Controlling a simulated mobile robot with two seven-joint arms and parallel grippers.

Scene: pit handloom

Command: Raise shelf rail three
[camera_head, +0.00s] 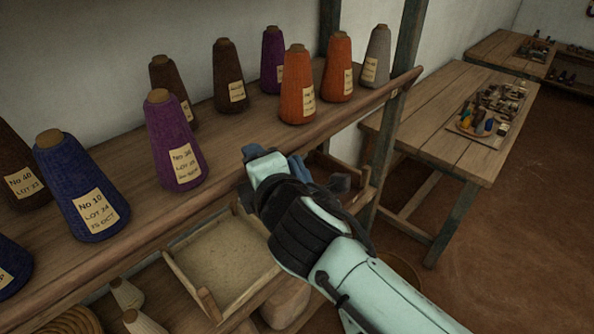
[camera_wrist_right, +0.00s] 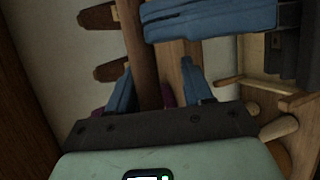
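The upper wooden shelf, with its long front rail (camera_head: 350,108), runs from lower left to upper right, loaded with yarn cones. No rail number is readable. My right arm, mint with a dark wrist, comes in from the lower right; its hand is at the rail. In the right wrist view, my right gripper's (camera_wrist_right: 160,78) two blue fingers stand apart, with a brown wooden bar (camera_wrist_right: 143,50) between them. I cannot tell if they touch it. My left gripper (camera_head: 297,167) shows as blue fingers behind that hand. Its fingers cross the top of the wrist view (camera_wrist_right: 212,18); their gap is unclear.
A purple cone (camera_head: 172,140), orange cones (camera_head: 297,85) and a blue cone (camera_head: 80,190) stand upright on the shelf. A shallow tray (camera_head: 222,250) and pale cones (camera_head: 128,293) sit below. A wooden table (camera_head: 445,115) with small tools stands at right, with bare floor before it.

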